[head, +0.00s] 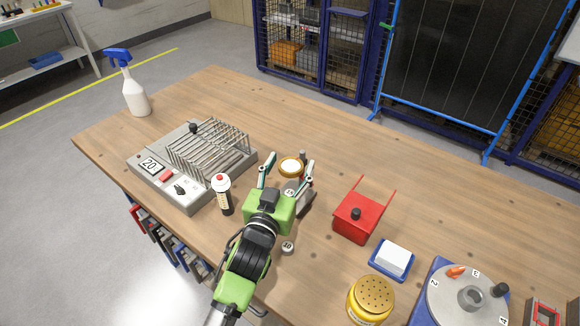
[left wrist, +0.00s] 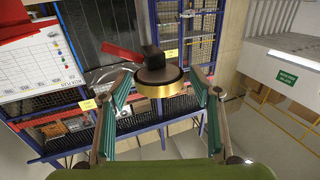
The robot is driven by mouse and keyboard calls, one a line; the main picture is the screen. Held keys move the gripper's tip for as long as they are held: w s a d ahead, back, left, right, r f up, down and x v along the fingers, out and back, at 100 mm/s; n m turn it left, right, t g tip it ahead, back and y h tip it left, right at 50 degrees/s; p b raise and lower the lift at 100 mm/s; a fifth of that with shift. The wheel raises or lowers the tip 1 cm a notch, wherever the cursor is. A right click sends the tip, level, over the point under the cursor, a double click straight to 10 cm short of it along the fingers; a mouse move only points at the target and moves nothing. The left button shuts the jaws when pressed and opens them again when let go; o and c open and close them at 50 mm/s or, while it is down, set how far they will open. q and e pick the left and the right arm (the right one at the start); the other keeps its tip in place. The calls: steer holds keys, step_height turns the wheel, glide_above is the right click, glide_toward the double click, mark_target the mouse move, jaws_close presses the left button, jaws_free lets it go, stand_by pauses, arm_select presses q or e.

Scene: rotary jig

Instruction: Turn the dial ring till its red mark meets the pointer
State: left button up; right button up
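A round dial with a pale face and a brass-coloured ring (head: 291,167) stands near the middle of the table, next to a grey stand-like part (head: 303,198). My left gripper (head: 289,163) is open, with one finger on each side of the dial. In the left wrist view, the brass ring (left wrist: 160,90) is between the fingertips (left wrist: 161,79), with narrow gaps visible at its sides. A black block (left wrist: 154,59) shows above it. The red mark and pointer cannot be made out. My right gripper is out of view.
A red box (head: 357,218), a blue dish (head: 392,260), a yellow shaker (head: 371,300) and a numbered disc (head: 455,300) are at right. The far table is clear.

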arm_select(q)
steer(key=shift+s+a+f, duration=0.1)
steer(key=shift+s, duration=0.4)
steer(key=v, duration=1.1)
